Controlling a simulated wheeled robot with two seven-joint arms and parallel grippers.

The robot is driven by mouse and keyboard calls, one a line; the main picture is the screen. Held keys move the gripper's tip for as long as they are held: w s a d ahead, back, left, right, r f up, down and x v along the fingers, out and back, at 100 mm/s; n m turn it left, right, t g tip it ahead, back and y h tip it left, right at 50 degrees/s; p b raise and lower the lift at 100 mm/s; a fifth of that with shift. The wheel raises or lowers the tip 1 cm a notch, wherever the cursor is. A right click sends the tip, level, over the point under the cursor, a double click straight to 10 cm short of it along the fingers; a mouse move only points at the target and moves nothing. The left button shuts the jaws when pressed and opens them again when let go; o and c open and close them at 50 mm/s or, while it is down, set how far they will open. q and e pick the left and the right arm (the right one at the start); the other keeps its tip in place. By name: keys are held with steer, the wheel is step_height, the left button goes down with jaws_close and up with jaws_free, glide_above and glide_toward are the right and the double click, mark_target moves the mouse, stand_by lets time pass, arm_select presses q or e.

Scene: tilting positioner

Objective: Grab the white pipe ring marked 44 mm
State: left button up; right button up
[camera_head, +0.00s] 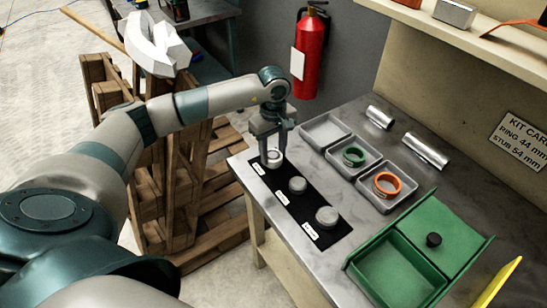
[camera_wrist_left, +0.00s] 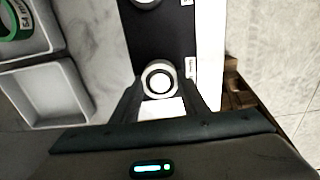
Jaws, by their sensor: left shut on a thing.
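A white pipe ring (camera_head: 274,161) is between the fingers of my left gripper (camera_head: 273,152), at the far end of a black mat (camera_head: 311,202). In the left wrist view, the ring (camera_wrist_left: 158,80) shows as a round pale rim between the two dark fingertips (camera_wrist_left: 159,95). The gripper is shut on it. I cannot tell whether the ring touches the mat or is slightly lifted. Two more pale round pieces (camera_head: 297,185) (camera_head: 327,216) stand along the mat, each beside a small white label. The label print is too small to read.
Grey trays (camera_head: 325,132) stand right of the mat; one holds a green ring (camera_head: 353,156), another an orange ring (camera_head: 387,184). A green box (camera_head: 400,270) is at front right. Metal tubes (camera_head: 426,151) lie behind. A kit card (camera_head: 521,140) reads ring 44 mm, stub 54 mm.

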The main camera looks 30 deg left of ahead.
arm_select(q)
steer(key=shift+r, duration=0.1)
steer(key=shift+r, duration=0.55)
steer(key=r, duration=0.1)
steer(key=r+p, duration=0.1)
steer(key=r, duration=0.1)
steer(key=shift+d+r+p, duration=0.3)
steer(key=shift+p, duration=0.05)
steer(key=s+d+r+p, duration=0.2)
steer(key=s+d+r, duration=0.2)
steer(key=d, duration=0.6)
steer(key=shift+d+r+p, duration=0.15)
steer(key=shift+r+p, duration=0.2)
steer(key=shift+r, duration=0.75)
